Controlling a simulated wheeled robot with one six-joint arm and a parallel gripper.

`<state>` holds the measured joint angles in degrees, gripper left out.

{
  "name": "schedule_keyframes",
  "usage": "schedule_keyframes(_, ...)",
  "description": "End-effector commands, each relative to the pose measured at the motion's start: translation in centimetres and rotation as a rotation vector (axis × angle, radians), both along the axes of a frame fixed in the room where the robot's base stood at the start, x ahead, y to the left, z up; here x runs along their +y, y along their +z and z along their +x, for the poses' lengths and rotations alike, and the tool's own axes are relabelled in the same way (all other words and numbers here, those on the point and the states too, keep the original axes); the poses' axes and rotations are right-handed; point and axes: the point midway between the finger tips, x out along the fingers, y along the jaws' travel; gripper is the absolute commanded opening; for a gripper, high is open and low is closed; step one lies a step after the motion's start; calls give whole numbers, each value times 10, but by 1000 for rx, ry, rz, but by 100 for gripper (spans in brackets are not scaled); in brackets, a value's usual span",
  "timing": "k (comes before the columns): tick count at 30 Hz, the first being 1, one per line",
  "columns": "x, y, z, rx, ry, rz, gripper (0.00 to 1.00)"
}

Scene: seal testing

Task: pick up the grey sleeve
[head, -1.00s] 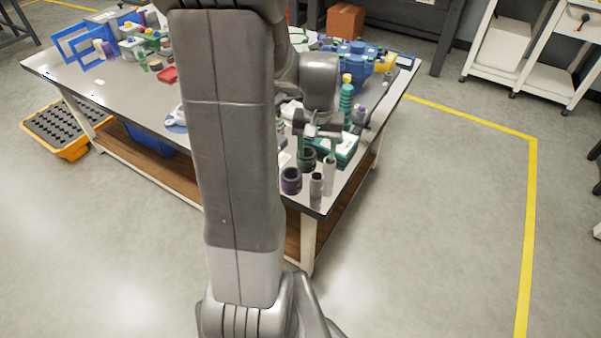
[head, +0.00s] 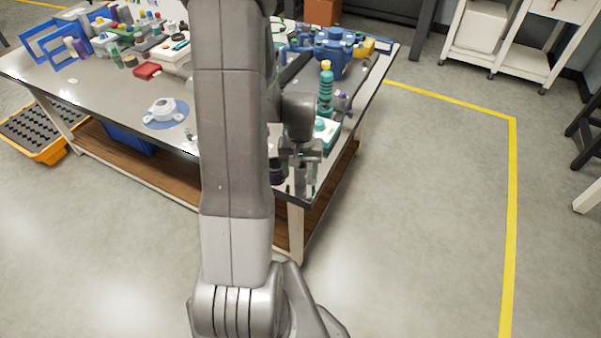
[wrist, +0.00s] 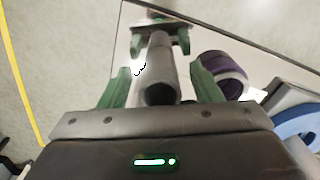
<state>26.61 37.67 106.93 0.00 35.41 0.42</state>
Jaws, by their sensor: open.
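The grey sleeve (wrist: 160,75) is a plain cylinder standing upright on the shiny tabletop, in the middle of the wrist view. My gripper (wrist: 158,69) is open around it, with one green finger on each side and a visible gap to both. In the head view my gripper (head: 303,158) is low over the near right corner of the bench and hides most of the sleeve there. A purple-and-dark ring (wrist: 222,72) stands just right of the right finger in the wrist view.
The bench edge and corner (head: 294,200) lie close by, with open floor beyond. A teal bottle (head: 325,92), a teal-and-white box (head: 326,132) and a blue device (head: 334,50) stand behind my gripper. A blue round thing (wrist: 297,125) is at the wrist view's right.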

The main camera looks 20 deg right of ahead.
Motion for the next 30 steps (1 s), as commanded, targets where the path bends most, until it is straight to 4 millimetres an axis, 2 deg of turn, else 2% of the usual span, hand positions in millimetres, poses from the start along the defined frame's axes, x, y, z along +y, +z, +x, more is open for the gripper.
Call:
schedule_keyframes(7,0,-1,0,0,0,0,58)
schedule_keyframes(15,0,-1,0,0,0,0,5)
schedule_keyframes(16,0,-1,0,-1,0,0,2)
schedule_keyframes(24,0,3,1,-3,0,-1,2)
schedule_keyframes(30,-1,29,1,-6,0,-3,2)
